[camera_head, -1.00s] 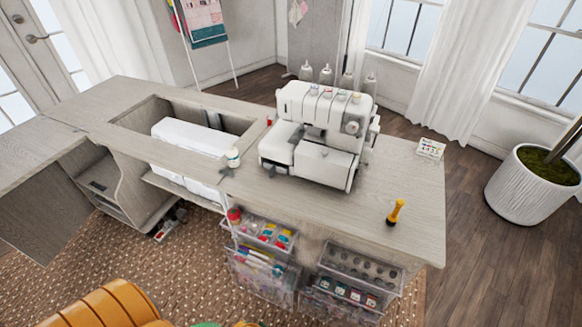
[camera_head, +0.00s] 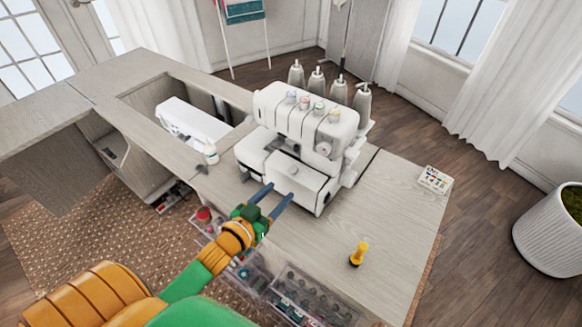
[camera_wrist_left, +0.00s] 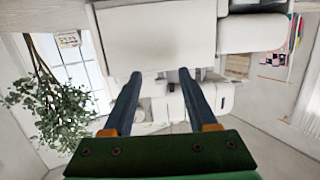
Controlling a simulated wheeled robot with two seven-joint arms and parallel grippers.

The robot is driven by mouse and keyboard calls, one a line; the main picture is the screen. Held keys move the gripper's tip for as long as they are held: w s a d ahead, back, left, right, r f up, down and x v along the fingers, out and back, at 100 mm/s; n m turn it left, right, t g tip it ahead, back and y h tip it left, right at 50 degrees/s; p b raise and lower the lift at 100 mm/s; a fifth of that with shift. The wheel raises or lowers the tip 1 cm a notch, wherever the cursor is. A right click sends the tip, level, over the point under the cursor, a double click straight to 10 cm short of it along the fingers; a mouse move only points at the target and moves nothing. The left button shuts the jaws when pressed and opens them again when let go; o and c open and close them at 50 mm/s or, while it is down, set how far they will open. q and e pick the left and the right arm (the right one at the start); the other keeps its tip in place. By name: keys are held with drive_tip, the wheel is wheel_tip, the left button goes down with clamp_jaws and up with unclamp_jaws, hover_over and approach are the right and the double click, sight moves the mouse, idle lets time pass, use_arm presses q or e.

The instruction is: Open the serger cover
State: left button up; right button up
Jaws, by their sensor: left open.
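The white serger (camera_head: 300,140) stands on the cabinet top with several thread spools on it. Its front cover (camera_head: 295,180) is a white panel low on the front and looks closed. My left gripper (camera_head: 276,191) is open, its two dark blue fingers pointing at the cover's lower front. In the left wrist view the fingers of my left gripper (camera_wrist_left: 158,75) reach up to the edge of a white panel (camera_wrist_left: 155,38), apparently the cover. Nothing is between the fingers. I cannot tell whether they touch it. My right gripper is not in view.
A yellow-handled tool (camera_head: 358,253) stands on the cabinet top (camera_head: 385,215) at the right. A white machine (camera_head: 192,120) sits in the cabinet's recess. Clear drawers (camera_head: 310,300) hang below the front edge.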

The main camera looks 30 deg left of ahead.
sight(292, 171)
use_arm(q)
drive_tip(key=shift+w+a+r+m+t+h, duration=0.15)
drive_tip(key=shift+r+t+h, duration=0.1)
drive_tip(key=shift+r, duration=0.15)
drive_tip(key=shift+w+d+r+m+t+h, duration=0.1)
drive_tip(key=shift+w+r+t+h, duration=0.1)
drive_tip(key=shift+r+t, duration=0.15)
drive_tip(key=shift+w+a+r+m+t+h, duration=0.1)
drive_tip(key=shift+w+r+t+h, duration=0.1)
drive_tip(key=shift+r, duration=0.25)
drive_tip(key=w, duration=0.4)
drive_tip(key=w+d, duration=0.1)
drive_tip(key=w, duration=0.2)
drive_tip(key=shift+r, duration=0.1)
drive_tip(key=shift+s, duration=0.1)
drive_tip(key=shift+c, duration=0.2)
clamp_jaws()
